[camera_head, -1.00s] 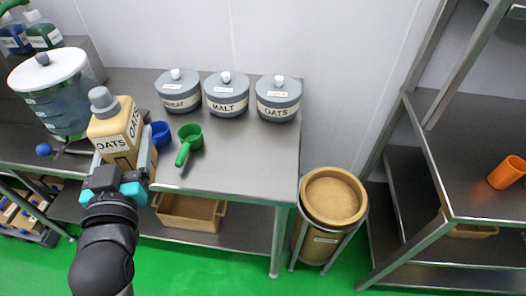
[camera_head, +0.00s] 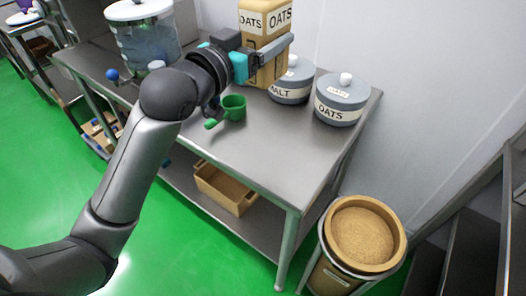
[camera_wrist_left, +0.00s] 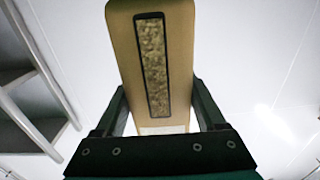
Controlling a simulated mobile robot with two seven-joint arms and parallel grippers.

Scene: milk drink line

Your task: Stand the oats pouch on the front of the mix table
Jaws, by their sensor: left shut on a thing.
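My left gripper (camera_head: 266,54) is shut on the oats pouch (camera_head: 264,34), a tan pack with white OATS labels. The pouch is roughly upright and raised, with its top cut off by the head view's upper edge. In the left wrist view the pouch (camera_wrist_left: 182,60) sits between both fingers, showing a window of flakes. The steel mix table (camera_head: 285,155) lies below, and its front stretch is bare. My right gripper is not in view.
A malt canister (camera_head: 291,92) and an oats canister (camera_head: 340,108) stand at the table's back. A clear dispenser (camera_head: 145,45) stands left. A grain-filled bin (camera_head: 362,236) stands on the floor beside the table.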

